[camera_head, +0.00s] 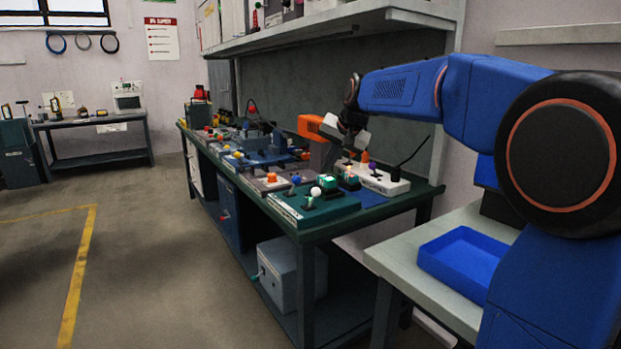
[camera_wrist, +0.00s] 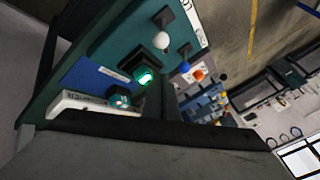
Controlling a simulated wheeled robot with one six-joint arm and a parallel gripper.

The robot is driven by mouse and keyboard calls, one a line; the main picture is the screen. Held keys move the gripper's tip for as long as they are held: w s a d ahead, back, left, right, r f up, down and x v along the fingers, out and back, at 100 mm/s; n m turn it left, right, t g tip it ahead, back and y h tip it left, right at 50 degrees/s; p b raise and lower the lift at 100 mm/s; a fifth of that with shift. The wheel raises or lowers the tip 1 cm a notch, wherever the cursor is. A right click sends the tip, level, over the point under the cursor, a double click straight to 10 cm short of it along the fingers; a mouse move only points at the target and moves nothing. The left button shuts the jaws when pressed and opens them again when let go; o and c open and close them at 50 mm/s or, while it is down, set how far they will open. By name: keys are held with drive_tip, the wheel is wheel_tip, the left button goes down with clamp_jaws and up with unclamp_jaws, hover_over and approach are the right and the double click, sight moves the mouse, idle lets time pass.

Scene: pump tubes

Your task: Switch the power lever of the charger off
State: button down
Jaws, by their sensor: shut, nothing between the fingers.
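I cannot tell which device is the charger, as the labels are too small to read. A teal panel with a white ball lever (camera_head: 315,192) lies at the near end of the bench; the ball lever also shows in the wrist view (camera_wrist: 161,40). A green lit switch (camera_wrist: 143,76) is beside it. A white box (camera_head: 382,182) with dark and orange knobs stands behind; its labelled edge shows in the wrist view (camera_wrist: 80,103). My gripper (camera_head: 350,142) is shut and empty, above the bench behind these devices and apart from the white ball lever. Its fingertips are hard to make out.
Blue (camera_wrist: 183,67) and orange knobs (camera_wrist: 198,75) stand close by. An orange device (camera_head: 312,126) is left of my gripper. Several other devices crowd the bench to the far left. A blue tray (camera_head: 462,258) sits on a side table. The floor at left is clear.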

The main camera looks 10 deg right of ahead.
sight(295, 183)
drive_tip(key=shift+w+r, duration=0.1)
drive_tip(key=shift+w, duration=0.15)
drive_tip(key=x, duration=0.9)
drive_tip(key=shift+d, duration=0.1)
drive_tip(key=shift+w+a+f, duration=0.15)
drive_tip(key=shift+w+a, duration=0.4)
drive_tip(key=shift+a, duration=0.05)
drive_tip(key=shift+w+a+f, duration=0.15)
drive_tip(key=shift+w+a, duration=0.35)
drive_tip(key=shift+a, duration=0.05)
drive_tip(key=shift+w+a+r, duration=0.1)
drive_tip(key=shift+w+a, duration=0.3)
drive_tip(key=shift+a, duration=0.1)
